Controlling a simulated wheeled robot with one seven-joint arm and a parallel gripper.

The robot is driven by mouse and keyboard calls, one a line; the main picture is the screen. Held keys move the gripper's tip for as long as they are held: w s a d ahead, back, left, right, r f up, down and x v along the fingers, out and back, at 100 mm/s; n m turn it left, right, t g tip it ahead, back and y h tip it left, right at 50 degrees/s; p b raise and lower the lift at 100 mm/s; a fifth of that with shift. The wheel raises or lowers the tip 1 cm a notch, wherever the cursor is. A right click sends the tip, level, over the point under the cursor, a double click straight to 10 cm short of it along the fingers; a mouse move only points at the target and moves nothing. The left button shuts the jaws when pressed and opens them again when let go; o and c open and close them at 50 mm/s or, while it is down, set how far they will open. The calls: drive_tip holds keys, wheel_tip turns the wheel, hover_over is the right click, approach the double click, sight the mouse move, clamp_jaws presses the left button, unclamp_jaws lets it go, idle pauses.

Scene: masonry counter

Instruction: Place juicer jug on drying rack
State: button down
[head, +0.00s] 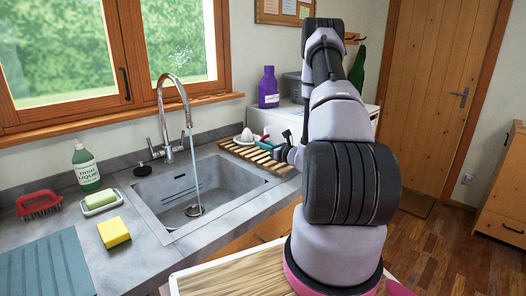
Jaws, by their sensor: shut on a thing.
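The drying rack (274,164) is a row of wooden slats on the counter, right of the sink. A small white piece with a pointed, cone-like top, which looks like the juicer jug (247,138), is at the rack's far left end. My gripper (268,144) reaches in from the right, low over the rack, with small teal and red parts between it and the white piece. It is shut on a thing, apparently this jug. The grip is too small to see clearly, and I cannot tell whether the jug touches the slats.
The tap (172,100) runs water into the sink (200,190). Dish liquid (86,166), a soap dish (102,202), a yellow sponge (114,232) and a red brush (39,204) stand left. A purple bottle (268,88) stands behind the rack.

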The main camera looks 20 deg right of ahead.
drive_tip(key=shift+f, duration=1.35)
drive_tip(key=shift+f, duration=0.15)
drive_tip(key=c, duration=0.9)
unclamp_jaws()
drive_tip(key=shift+o, duration=0.2)
